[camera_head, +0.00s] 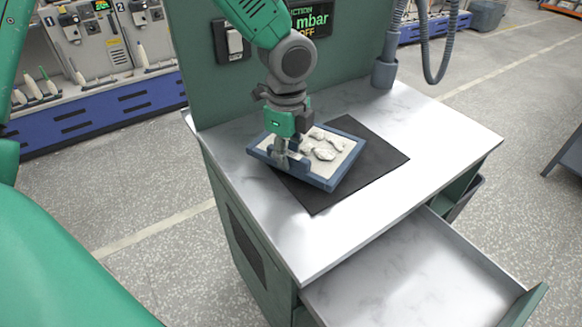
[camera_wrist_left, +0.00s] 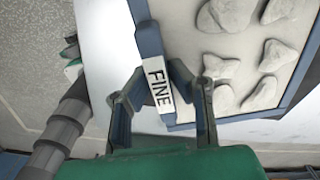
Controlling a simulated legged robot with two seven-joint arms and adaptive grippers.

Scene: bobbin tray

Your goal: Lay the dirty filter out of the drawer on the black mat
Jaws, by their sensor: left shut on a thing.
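The dirty filter (camera_head: 330,180), a blue-grey square frame with a pale face and several lumps of grey-white dirt, is at the left part of the black mat (camera_head: 380,158). Its left side reaches past the mat's edge over the bare worktop. I cannot tell whether it touches the mat. My left gripper (camera_head: 281,161) is shut on the filter's edge nearest the left. In the left wrist view, the fingers (camera_wrist_left: 163,93) straddle a tab labelled "FINE" on the filter's frame (camera_wrist_left: 150,38). The drawer (camera_head: 420,270) is open and empty. My right gripper is not in view.
The pale worktop (camera_head: 440,125) is clear to the right of the mat. A green panel (camera_head: 345,60) with a switch and display stands behind it. A grey hose (camera_head: 385,70) stands at the back right. The open drawer juts out at the front.

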